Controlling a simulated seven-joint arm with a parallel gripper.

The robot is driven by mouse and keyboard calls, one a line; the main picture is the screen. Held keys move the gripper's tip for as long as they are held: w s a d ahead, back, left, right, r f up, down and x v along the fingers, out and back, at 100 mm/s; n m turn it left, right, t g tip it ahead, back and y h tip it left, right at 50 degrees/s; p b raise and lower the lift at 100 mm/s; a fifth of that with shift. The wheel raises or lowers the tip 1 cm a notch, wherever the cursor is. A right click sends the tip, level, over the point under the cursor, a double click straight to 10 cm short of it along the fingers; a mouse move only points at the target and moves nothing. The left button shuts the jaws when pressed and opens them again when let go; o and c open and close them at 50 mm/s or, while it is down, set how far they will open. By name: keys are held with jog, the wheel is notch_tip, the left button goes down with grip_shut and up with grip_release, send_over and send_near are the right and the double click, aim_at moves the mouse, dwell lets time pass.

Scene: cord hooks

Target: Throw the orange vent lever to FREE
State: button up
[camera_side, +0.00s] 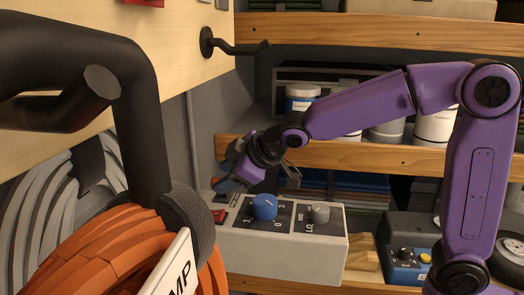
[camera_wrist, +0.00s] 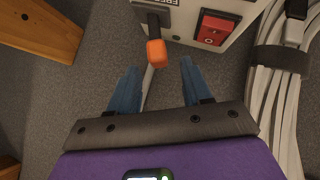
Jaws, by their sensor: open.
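The orange vent lever (camera_wrist: 156,53) shows in the wrist view at top centre, with an orange tip on a dark stem. No contact is visible. In the side view my gripper (camera_side: 228,180) is at the left end of the control box (camera_side: 283,255).
A red rocker switch (camera_wrist: 213,28) sits right of the lever. A bundle of pale cable (camera_wrist: 285,85) hangs at right. The box top has a blue knob (camera_side: 264,206) and a grey knob (camera_side: 320,213). An orange cord coil (camera_side: 100,255) fills the side view's lower left.

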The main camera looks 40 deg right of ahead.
jog(key=v, duration=1.3)
jog(key=shift+s+r, duration=0.2)
jog(key=shift+s, duration=0.1)
jog(key=shift+d, duration=0.1)
jog(key=s+d+f+g, duration=0.2)
jog(key=s+f+g, duration=0.3)
jog(key=s+f, duration=0.7)
jog(key=s+d+f+g+h, duration=0.1)
jog(key=s+d+f+g, duration=0.1)
jog(key=s+d+f, duration=0.2)
jog(key=s+d+f+n+g+h, duration=0.1)
jog(key=s+d+f, duration=0.3)
jog(key=s+d, duration=0.6)
jog(key=shift+d+f+n+g+h, duration=0.2)
jog(key=shift+n+g+h, duration=0.1)
jog(key=shift+g+h, duration=0.3)
